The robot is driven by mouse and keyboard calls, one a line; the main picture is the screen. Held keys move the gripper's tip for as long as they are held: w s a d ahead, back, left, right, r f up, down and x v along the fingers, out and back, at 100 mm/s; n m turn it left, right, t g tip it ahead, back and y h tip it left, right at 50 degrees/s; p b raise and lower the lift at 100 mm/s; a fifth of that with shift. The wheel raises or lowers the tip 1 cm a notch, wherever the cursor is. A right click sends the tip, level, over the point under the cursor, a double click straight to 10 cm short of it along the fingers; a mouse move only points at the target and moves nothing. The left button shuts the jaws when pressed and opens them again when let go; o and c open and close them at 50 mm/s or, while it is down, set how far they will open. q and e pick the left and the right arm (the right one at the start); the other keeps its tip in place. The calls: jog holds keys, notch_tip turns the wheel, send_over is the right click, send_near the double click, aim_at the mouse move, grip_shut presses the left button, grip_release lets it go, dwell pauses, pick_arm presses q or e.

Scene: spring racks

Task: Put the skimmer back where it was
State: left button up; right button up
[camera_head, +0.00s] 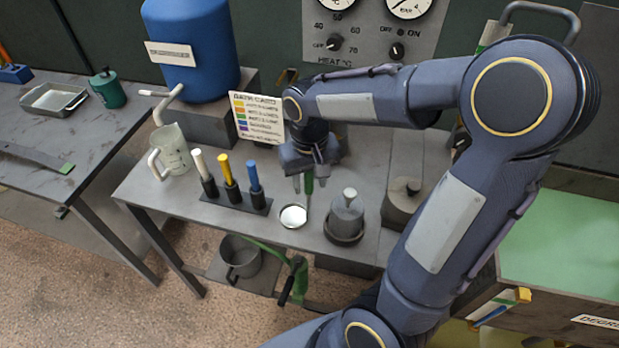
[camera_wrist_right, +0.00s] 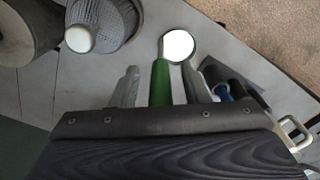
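The skimmer has a green handle (camera_head: 309,184) and a round white head (camera_head: 293,216) near the front edge of the grey table. In the right wrist view its green handle (camera_wrist_right: 160,83) points away from my gripper, with the white head (camera_wrist_right: 178,46) beyond it. My right gripper (camera_head: 308,182) points down over the table. In the wrist view its fingers (camera_wrist_right: 160,86) stand on either side of the handle, with a visible gap on each side. The handle's end is hidden by the gripper body. My left gripper is in neither view.
A rack of white, yellow and blue handles (camera_head: 233,197) stands left of the skimmer. A grey ribbed cone on a dark base (camera_head: 346,216) stands close on its right. A bath card (camera_head: 258,118), a translucent jug (camera_head: 172,150) and a blue tank (camera_head: 195,50) are behind and left.

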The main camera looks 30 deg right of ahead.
notch_tip(320, 180, up, 12)
jog(key=shift+f, duration=0.2)
jog(key=shift+s+r, duration=0.1)
jog(key=shift+r, duration=0.2)
jog(key=s+a+f+t+y, duration=0.2)
jog(key=s+a+f, duration=0.1)
jog(key=s, duration=0.3)
jog(key=s+a+f+n+t+y, duration=0.1)
jog(key=s+a+f+t, duration=0.2)
jog(key=s, duration=0.4)
jog(key=shift+s+a+f+n+t+y, duration=0.2)
jog(key=shift+a+f+n+t+y, duration=0.15)
jog(key=shift+f+y, duration=0.1)
